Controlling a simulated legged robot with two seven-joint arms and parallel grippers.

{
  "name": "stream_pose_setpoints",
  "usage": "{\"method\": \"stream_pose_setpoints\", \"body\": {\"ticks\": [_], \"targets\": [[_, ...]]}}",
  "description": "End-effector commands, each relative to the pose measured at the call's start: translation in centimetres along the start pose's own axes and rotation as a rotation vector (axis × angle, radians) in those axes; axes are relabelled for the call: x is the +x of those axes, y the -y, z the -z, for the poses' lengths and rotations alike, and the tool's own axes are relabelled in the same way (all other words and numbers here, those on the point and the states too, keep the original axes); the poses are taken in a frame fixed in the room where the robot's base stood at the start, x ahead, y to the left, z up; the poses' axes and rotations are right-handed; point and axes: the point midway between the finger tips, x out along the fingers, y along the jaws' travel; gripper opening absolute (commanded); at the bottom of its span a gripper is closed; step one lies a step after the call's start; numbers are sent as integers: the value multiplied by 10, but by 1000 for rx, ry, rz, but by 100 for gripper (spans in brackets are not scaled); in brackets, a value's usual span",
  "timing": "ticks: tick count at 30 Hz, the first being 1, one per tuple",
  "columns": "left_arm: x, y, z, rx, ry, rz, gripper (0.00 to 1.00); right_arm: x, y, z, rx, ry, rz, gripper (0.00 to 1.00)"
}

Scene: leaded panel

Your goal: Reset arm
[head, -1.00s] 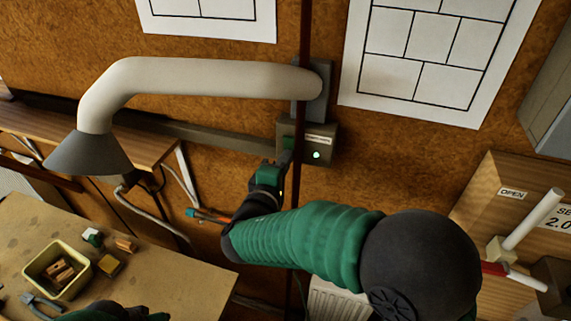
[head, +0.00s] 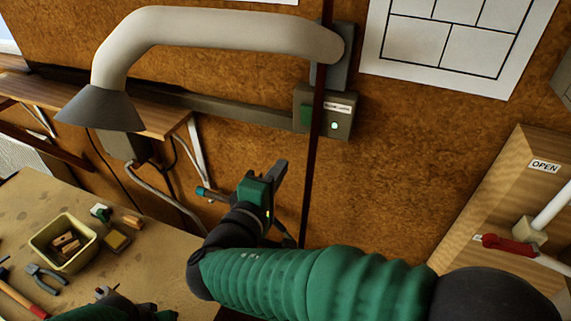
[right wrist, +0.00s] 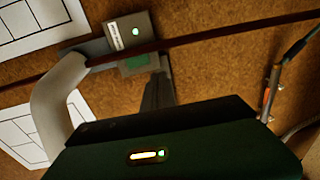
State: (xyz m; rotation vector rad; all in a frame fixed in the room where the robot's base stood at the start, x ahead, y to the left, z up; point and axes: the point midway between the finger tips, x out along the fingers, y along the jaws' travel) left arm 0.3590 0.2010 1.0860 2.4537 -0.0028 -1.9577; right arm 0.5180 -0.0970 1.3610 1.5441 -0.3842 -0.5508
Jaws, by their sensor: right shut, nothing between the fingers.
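My right gripper (head: 280,170) is shut and empty, below and left of the grey switch box (head: 340,112) on the wall. Clear space shows between its fingertips and the box in the head view. The box has a green button (head: 306,118), a label and a lit pale green light (head: 334,125). In the right wrist view, the shut fingers (right wrist: 158,90) point towards the box (right wrist: 118,55), whose light glows. My left gripper (head: 108,292) is low at the bottom edge, over the bench, mostly cut off; its jaws cannot be made out.
A grey extraction duct with a hood (head: 105,108) hangs above the bench (head: 150,250). A dark vertical bar (head: 312,190) stands near my right gripper. A yellow tray (head: 42,240) with small blocks and pliers (head: 45,278) lie on the bench. A wooden panel marked OPEN (head: 500,200) stands right.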

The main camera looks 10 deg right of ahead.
Motion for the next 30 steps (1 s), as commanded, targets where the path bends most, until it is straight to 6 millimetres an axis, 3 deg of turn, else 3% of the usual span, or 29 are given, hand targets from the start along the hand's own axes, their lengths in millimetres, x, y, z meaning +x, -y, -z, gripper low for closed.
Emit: {"method": "stream_pose_setpoints", "body": {"ticks": [6, 17, 20, 23, 26, 30], "targets": [[4, 0, -1, 0, -1, 0, 36, -13, 1, 0, 0, -1, -2, 0], [3, 0, -1, 0, 0, 0, 36, -11, 2, 1, -1, 0, 0, 0], [5, 0, -1, 0, 0, 0, 36, -6, 14, -7, -14, 22, 38, 0], [9, 0, -2, 0, 0, 0, 36, 8, 55, -38, -47, 95, 178, 0], [15, 0, -4, 0, 0, 0, 36, 16, 124, -89, -57, 207, 430, 0], [25, 0, -6, 0, 0, 0, 36, -11, 233, -156, 87, 365, 866, 0]]}}
